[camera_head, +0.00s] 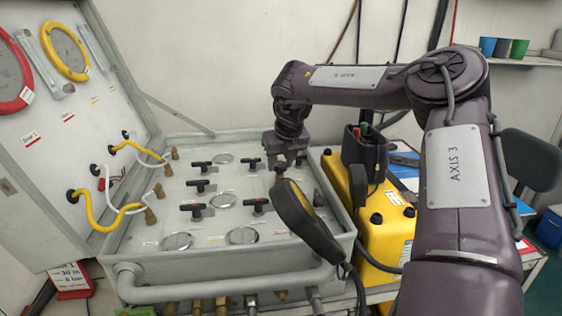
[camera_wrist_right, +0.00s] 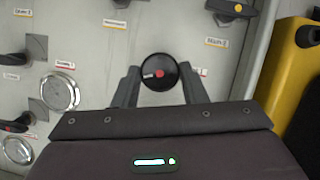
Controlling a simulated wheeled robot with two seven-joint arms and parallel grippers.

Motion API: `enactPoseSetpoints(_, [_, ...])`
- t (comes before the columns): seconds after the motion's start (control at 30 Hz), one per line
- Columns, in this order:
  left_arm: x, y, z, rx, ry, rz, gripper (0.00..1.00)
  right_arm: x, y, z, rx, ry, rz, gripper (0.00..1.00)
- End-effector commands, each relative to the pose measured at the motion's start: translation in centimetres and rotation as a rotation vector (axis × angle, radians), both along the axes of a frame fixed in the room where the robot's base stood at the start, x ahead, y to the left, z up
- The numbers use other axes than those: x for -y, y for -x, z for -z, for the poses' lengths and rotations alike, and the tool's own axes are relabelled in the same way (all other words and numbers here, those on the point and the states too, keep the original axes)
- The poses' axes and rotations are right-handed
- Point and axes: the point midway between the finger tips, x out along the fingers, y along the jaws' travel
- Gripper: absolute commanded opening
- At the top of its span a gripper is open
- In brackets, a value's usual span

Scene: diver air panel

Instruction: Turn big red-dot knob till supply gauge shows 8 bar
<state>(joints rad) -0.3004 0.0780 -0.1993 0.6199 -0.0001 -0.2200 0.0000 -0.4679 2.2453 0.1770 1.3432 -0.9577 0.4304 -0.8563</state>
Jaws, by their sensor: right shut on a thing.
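The big black round knob with a red dot (camera_wrist_right: 160,72) shows in the right wrist view, with a pale mark left of the dot. My right gripper (camera_head: 280,168) reaches down to the far right part of the grey panel. In the right wrist view its two fingers (camera_wrist_right: 159,67) stand on either side of the knob and are shut on it. In the head view the knob is mostly hidden by the gripper. Round gauges (camera_wrist_right: 60,92) sit on the panel to the left; their needles and readings are too small to tell. My left gripper is not in view.
Several black T-handles (camera_head: 197,210) stand up from the panel (camera_head: 215,225). A black handset (camera_head: 305,220) lies over the panel's right edge, near my right gripper. A yellow box (camera_head: 385,235) stands close on the right. Yellow and white hoses (camera_head: 100,220) loop at the left.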

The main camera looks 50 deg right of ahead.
Motion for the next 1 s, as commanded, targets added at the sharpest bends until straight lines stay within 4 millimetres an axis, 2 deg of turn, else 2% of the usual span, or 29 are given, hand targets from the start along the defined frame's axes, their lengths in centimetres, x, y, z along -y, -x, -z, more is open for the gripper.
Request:
enactPoseSetpoints(0.17, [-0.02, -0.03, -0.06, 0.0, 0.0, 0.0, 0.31, -0.04, -0.01, -0.06, -0.002, 0.002, 0.027, 0.16])
enactPoseSetpoints(0.6, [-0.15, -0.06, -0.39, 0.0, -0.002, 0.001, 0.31, -0.25, -0.25, -0.09, -0.001, 0.003, 0.397, 0.16])
enactPoseSetpoints(0.93, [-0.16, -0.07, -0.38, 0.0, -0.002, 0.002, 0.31, -0.25, -0.26, -0.1, 0.001, 0.001, 0.412, 0.16])
enactPoseSetpoints(0.97, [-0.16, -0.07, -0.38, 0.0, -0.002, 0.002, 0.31, -0.25, -0.27, -0.1, 0.001, 0.001, 0.412, 0.41])
enactPoseSetpoints(1.0, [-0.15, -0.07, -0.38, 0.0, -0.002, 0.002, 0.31, -0.26, -0.27, -0.1, 0.001, 0.001, 0.412, 0.46])
